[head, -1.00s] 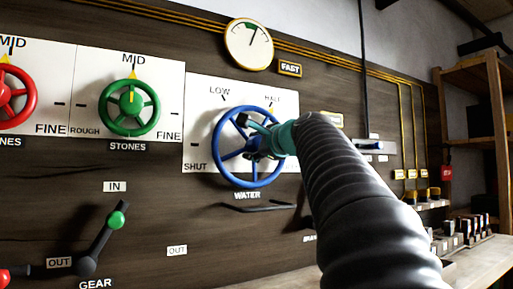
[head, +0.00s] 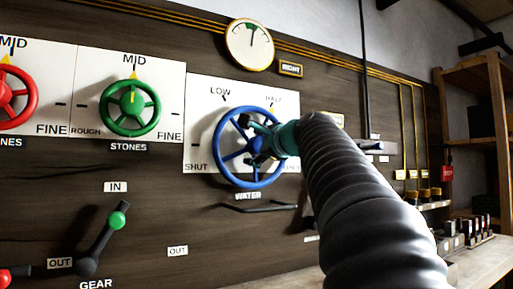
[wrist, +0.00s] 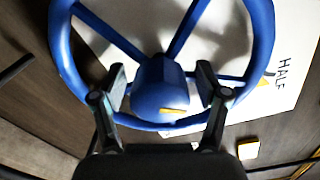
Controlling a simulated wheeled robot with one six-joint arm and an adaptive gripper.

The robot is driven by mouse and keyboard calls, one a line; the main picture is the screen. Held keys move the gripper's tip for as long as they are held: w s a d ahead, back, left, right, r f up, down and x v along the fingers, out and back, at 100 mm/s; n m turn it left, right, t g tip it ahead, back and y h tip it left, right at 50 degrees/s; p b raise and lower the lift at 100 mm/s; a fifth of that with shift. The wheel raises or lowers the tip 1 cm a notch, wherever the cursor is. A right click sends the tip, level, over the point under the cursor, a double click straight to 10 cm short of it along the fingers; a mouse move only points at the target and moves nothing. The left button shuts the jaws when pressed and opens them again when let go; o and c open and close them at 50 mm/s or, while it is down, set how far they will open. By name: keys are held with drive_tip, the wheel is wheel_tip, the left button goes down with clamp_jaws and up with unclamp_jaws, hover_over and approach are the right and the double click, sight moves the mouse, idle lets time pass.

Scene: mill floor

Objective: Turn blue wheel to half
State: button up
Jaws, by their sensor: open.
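The blue wheel (head: 219,133) is mounted on a white plate (head: 200,95) marked LOW, HALF and SHUT, above a WATER label. A yellow pointer (head: 273,109) shows at the wheel's upper right, beside the HALF mark; it also shows beside HALF in the wrist view (wrist: 263,82). My gripper (head: 252,135) is at the wheel's middle. In the wrist view my gripper (wrist: 161,80) is open, one finger on each side of the blue hub (wrist: 158,95). The hub has a yellow mark. I cannot tell whether the fingers touch the hub or spokes. My arm hides the plate's right part.
A round gauge (head: 250,45) and a sign reading RIGHT (head: 290,69) are above the wheel. A green wheel (head: 107,108) and a red wheel (head: 32,95) are at left. A gear lever (head: 103,242) is lower left. A bench (head: 480,262) is at lower right.

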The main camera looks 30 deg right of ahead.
drive_tip(key=s, duration=1.1)
drive_tip(key=shift+s+d, duration=0.25)
drive_tip(key=shift+s, duration=0.05)
